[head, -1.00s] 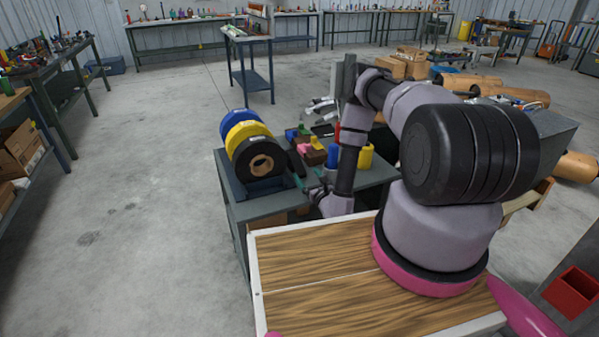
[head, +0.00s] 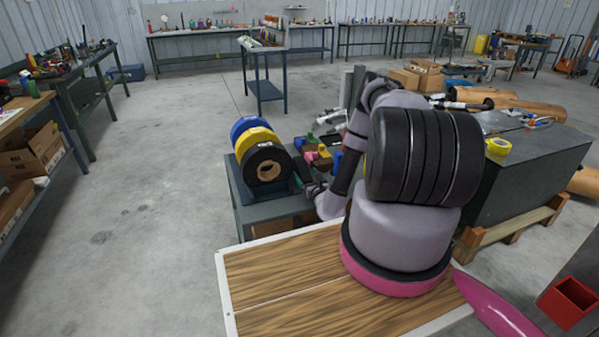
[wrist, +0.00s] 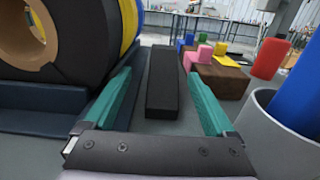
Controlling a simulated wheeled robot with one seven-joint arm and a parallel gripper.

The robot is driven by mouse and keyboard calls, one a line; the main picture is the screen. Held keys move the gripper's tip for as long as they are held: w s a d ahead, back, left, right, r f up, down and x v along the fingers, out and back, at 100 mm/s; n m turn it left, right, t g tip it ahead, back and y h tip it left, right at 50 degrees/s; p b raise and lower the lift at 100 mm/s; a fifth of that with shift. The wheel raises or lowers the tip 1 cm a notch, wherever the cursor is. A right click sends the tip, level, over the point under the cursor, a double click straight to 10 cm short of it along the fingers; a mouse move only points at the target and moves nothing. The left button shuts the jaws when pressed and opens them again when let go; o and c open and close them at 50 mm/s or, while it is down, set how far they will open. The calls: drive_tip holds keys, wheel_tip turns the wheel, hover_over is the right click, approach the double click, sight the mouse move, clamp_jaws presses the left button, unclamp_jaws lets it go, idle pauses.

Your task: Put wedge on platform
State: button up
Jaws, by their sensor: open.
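My gripper (wrist: 158,86) is open, its two teal fingers pointing forward low over a grey bench top (wrist: 150,127). A long black block (wrist: 162,82) lies between and ahead of the fingers, with a gap on each side; I cannot tell whether it is the wedge. Small pink, yellow, green and blue blocks stand farther right, beside and on a brown stepped block (wrist: 222,78). I cannot tell which piece is the platform. In the head view my gripper (head: 310,188) is small and dark beside the tape rolls, and its fingers are hard to make out.
Large black, yellow and blue rolls (head: 267,166) stand in a dark holder close left of my gripper. A grey cup (wrist: 270,130) with a blue item is close at right.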

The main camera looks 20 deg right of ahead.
drive_tip(key=shift+w+d+f, duration=0.1)
drive_tip(key=shift+w+d, duration=0.05)
drive_tip(key=shift+w, duration=1.35)
drive_tip(key=shift+w+d, duration=0.15)
drive_tip(key=shift+w, duration=1.35)
clamp_jaws()
wheel_tip(320, 180, up, 9)
drive_tip(key=shift+r, duration=0.1)
drive_tip(key=shift+a+r, duration=0.1)
drive_tip(key=shift+r, duration=0.45)
wheel_tip(320, 180, up, 12)
drive_tip(key=r, duration=0.1)
hover_over(303, 168)
drive_tip(key=s+a, duration=0.3)
drive_tip(key=a, duration=0.4)
drive_tip(key=s+a+r, duration=0.1)
drive_tip(key=s+r, duration=0.2)
drive_tip(key=s, duration=0.3)
drive_tip(key=shift+s+a+r, duration=0.15)
drive_tip(key=shift+s+r, duration=0.05)
